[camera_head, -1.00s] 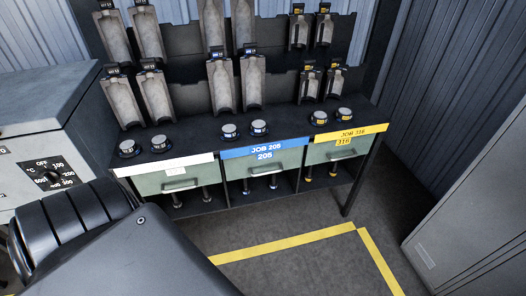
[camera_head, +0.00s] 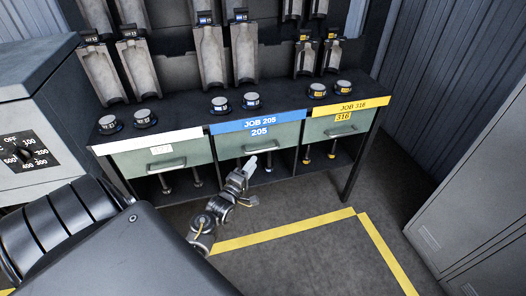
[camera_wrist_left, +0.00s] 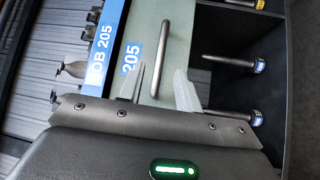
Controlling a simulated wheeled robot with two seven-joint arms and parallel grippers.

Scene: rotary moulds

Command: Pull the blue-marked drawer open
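The blue-marked drawer (camera_head: 283,137) has a pale green front under a blue strip reading JOB 205. It sits in the middle of the bench and looks shut. Its bar handle (camera_head: 258,147) is on the front; the handle also shows in the left wrist view (camera_wrist_left: 163,55). My left gripper (camera_head: 251,166) is just below and in front of the handle. In the left wrist view its two fingers (camera_wrist_left: 159,78) are apart, with the handle's near end between them. I cannot tell whether they touch it. My right gripper is not in view.
A white-marked drawer (camera_head: 190,155) is on the left and a yellow-marked drawer (camera_head: 325,129) on the right. A grey cabinet (camera_head: 475,180) is at the right. Floor inside the yellow line (camera_head: 290,229) is clear.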

